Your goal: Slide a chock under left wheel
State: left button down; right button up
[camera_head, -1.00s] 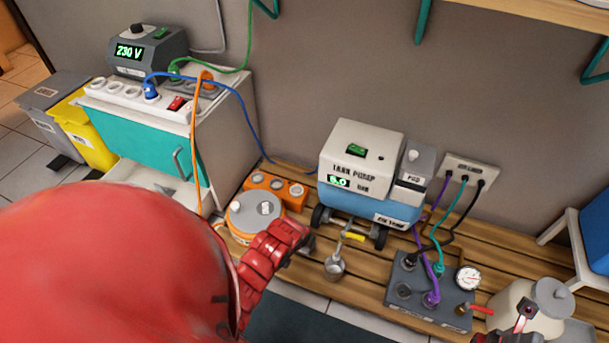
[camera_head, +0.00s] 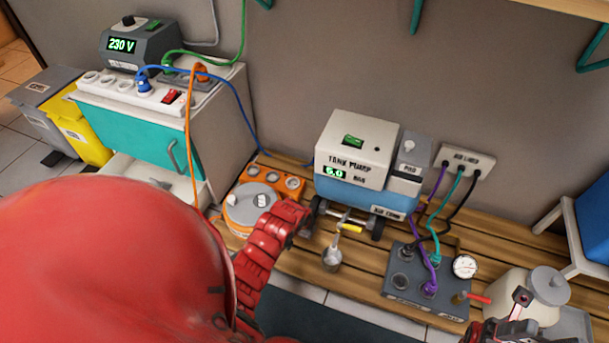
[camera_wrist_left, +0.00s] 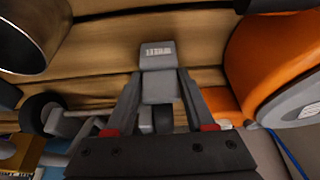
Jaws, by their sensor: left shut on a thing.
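The tank pump (camera_head: 355,150) is a white and blue unit on wheels, standing on the wooden slats. Its left wheel (camera_head: 317,206) is dark and sits just beyond my left gripper (camera_head: 303,226). In the left wrist view my left gripper (camera_wrist_left: 158,88) is shut on a small grey chock (camera_wrist_left: 158,58) with white lettering. A dark wheel (camera_wrist_left: 163,118) shows between the fingers, behind the chock, and another wheel (camera_wrist_left: 42,112) shows at the left. I cannot tell whether the chock touches a wheel. My right gripper (camera_head: 515,318) is at the lower right; its jaws are unclear.
A round orange and grey unit (camera_head: 250,208) stands close left of my left gripper. A metal cup (camera_head: 332,258) hangs at the pump's front. A grey block with hoses and gauge (camera_head: 425,285) stands to the right, beside a cream pot (camera_head: 525,292). Slats between them are clear.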

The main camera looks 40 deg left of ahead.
pick_arm(q)
jog(key=shift+w, duration=0.1)
jog(key=shift+c, duration=0.9)
grip_release()
jog(key=s+p, duration=0.2)
jog(key=shift+s+d+r+p, duration=0.2)
jog(key=shift+s+d+p, duration=0.15)
jog(key=shift+s+p, duration=0.05)
jog(key=shift+s+d+f+p, duration=0.1)
jog(key=shift+s+p, duration=0.25)
jog(key=shift+s, duration=0.15)
jog(key=shift+s+d+f+p, duration=0.1)
jog(key=shift+s+p, duration=0.25)
jog(key=shift+s, duration=0.15)
notch_tip(320, 180, up, 5)
jog(key=p, duration=0.4)
jog(key=shift+p, duration=0.35)
